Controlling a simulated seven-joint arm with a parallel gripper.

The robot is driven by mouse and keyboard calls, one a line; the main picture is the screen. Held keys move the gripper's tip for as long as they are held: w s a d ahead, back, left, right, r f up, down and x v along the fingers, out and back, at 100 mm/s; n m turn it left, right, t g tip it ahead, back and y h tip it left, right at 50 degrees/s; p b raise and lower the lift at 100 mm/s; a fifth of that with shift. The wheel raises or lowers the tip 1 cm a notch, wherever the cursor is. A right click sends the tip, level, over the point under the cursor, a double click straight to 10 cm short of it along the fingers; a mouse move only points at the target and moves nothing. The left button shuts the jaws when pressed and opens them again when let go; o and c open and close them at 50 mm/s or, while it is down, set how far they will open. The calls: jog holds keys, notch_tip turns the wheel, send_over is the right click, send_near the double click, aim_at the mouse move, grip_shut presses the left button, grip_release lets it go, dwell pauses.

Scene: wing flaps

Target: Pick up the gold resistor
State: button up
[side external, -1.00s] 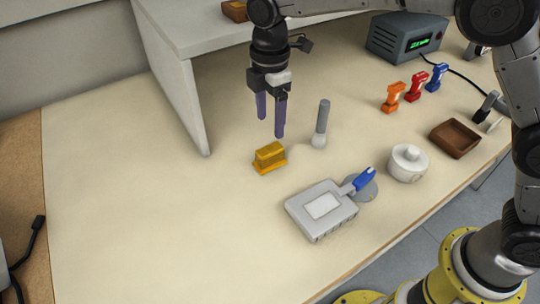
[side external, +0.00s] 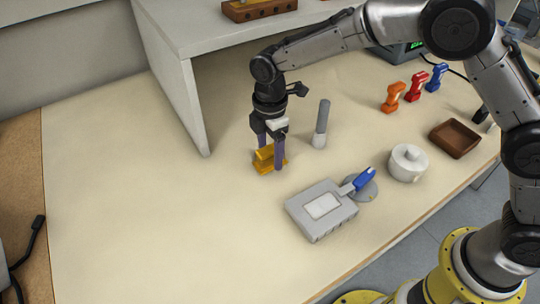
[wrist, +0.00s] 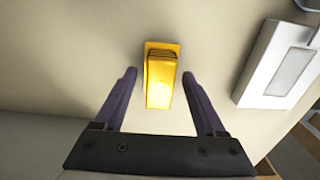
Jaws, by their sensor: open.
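The gold resistor (side external: 264,161) is a yellow ribbed block on the tan tabletop, left of the grey box. In the side view my gripper (side external: 271,164) points down at it, with its purple fingers low at the block and partly covering it. In the wrist view the gold resistor (wrist: 161,78) lies between and beyond the two purple fingertips, and my open gripper (wrist: 159,72) has a gap on each side of it. The fingers do not visibly touch it.
A grey box with a light panel (side external: 322,209) stands to the right front. A grey-and-white cylinder (side external: 321,124) stands upright close behind on the right. A shelf side panel (side external: 172,80) rises at the back left. The table's left side is clear.

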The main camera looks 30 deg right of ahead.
grip_shut()
jog(key=shift+r, duration=0.15)
dwell(0.4)
